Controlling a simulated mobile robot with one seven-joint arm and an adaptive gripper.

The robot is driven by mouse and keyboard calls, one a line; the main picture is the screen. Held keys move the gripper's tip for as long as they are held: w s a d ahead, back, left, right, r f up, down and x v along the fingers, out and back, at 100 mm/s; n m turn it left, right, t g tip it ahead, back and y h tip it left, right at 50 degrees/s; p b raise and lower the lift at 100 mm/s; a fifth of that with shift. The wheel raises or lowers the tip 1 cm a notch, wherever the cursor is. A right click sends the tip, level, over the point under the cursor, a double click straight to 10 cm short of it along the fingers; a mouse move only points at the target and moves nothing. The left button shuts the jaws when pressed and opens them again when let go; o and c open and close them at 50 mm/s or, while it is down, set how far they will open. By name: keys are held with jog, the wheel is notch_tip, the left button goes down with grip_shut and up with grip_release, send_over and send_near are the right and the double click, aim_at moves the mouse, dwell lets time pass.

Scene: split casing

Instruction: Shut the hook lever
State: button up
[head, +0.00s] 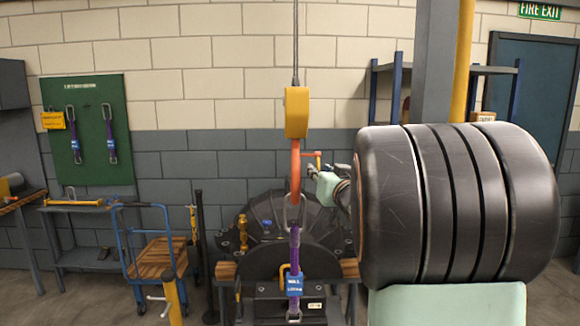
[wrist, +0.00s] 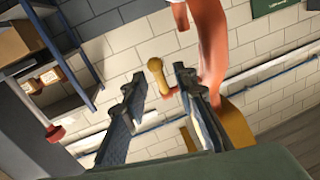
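The orange hook (head: 296,165) hangs below a yellow block (head: 296,112); it also shows in the wrist view (wrist: 210,50). The hook lever (head: 309,154) sticks out to the right of the hook, with a yellow knob at its outer end. The yellow knob (wrist: 157,74) shows between my fingers in the wrist view. My gripper (head: 313,171) is just right of the hook; in the wrist view, my gripper (wrist: 160,82) is open, with gaps beside the knob. Contact with the knob cannot be told. A metal ring (head: 295,212) is at the hook's lower end.
A purple sling (head: 295,245) with a blue tag runs from the ring down to the dark casing (head: 265,262). A blue trolley (head: 155,255) stands to the left. A shelf (wrist: 75,100) shows at the left of the wrist view.

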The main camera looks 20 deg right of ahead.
jog(key=shift+w+d, duration=0.15)
jog(key=shift+w, duration=1.05)
grip_shut()
